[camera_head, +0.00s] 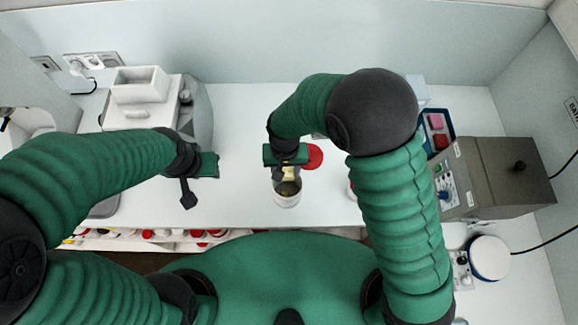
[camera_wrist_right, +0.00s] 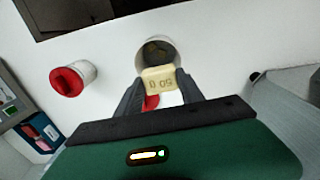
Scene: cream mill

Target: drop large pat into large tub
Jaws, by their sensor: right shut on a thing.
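My right gripper (camera_head: 288,172) points down over an open white tub (camera_head: 287,198) near the table's front edge. In the right wrist view, the right gripper (camera_wrist_right: 158,88) is shut on a pale yellow pat (camera_wrist_right: 157,80) with marks pressed into its face. The open tub (camera_wrist_right: 149,42) lies behind the pat in that view, its inside dark. The pat overlaps the tub's mouth in the picture; I cannot tell how high above the rim it is. My left gripper (camera_head: 188,192) hangs at the left, away from the tub; its jaw opening is unclear.
A red-topped white jar (camera_wrist_right: 72,78) stands near the tub. A blue tray (camera_head: 449,122) with pink and red blocks and a grey machine (camera_head: 497,178) stand at the right. A white-and-grey machine (camera_head: 140,100) stands back left. The table between left gripper and tub is clear.

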